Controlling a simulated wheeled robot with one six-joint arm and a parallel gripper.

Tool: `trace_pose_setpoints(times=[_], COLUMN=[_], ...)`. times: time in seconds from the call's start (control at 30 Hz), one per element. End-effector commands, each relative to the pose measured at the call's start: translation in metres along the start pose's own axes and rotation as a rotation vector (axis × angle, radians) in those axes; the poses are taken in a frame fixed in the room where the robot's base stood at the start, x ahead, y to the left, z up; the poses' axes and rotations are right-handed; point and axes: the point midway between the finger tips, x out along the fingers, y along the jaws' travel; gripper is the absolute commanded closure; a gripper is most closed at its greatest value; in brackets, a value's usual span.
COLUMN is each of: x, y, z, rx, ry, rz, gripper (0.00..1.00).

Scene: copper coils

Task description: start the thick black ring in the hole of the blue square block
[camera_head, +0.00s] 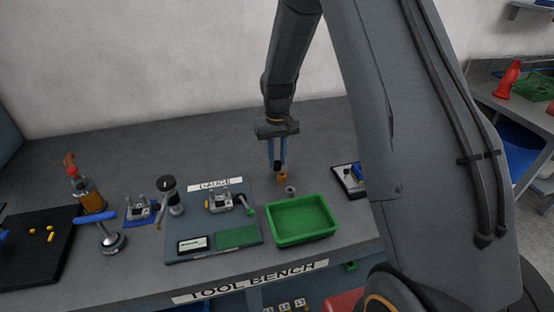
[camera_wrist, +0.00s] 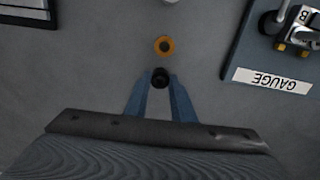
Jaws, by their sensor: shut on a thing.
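My gripper (camera_wrist: 160,82) is shut on the thick black ring (camera_wrist: 160,77), which sits between the blue fingertips in the wrist view. In the head view my gripper (camera_head: 277,167) points down over the bench, and the ring is too small to make out clearly. A blue block (camera_head: 358,170) shows at the right on a dark, pale-edged tray, partly hidden by my arm. Its hole cannot be made out, and I cannot tell for sure that it is the square block. The block does not show in the wrist view.
An orange ring (camera_wrist: 164,46) lies just beyond the fingertips. A grey ring-like piece (camera_head: 291,190) stands between it and the green bin (camera_head: 302,220). The gauge board (camera_head: 213,248) lies left of the bin. The tray's edge (camera_wrist: 30,18) shows in the wrist view.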

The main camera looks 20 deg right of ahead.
Motion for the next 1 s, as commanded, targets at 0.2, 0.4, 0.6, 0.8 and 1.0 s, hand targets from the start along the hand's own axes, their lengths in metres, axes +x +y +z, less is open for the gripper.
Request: trace_pose_setpoints(times=[0.2,0.4,0.6,0.8,1.0], x=[-0.014,-0.025,-0.035,-0.044,-0.043], y=[0.0,0.0,0.0,0.0,0.0], z=[0.0,0.0,0.0,0.0,0.0], rx=[0.0,0.0,0.0,0.0,0.0], ry=[0.002,0.002,0.001,0.001,0.001], rz=[0.0,0.0,0.0,0.0,0.0], gripper=[1.0,1.0,1.0,1.0,1.0])
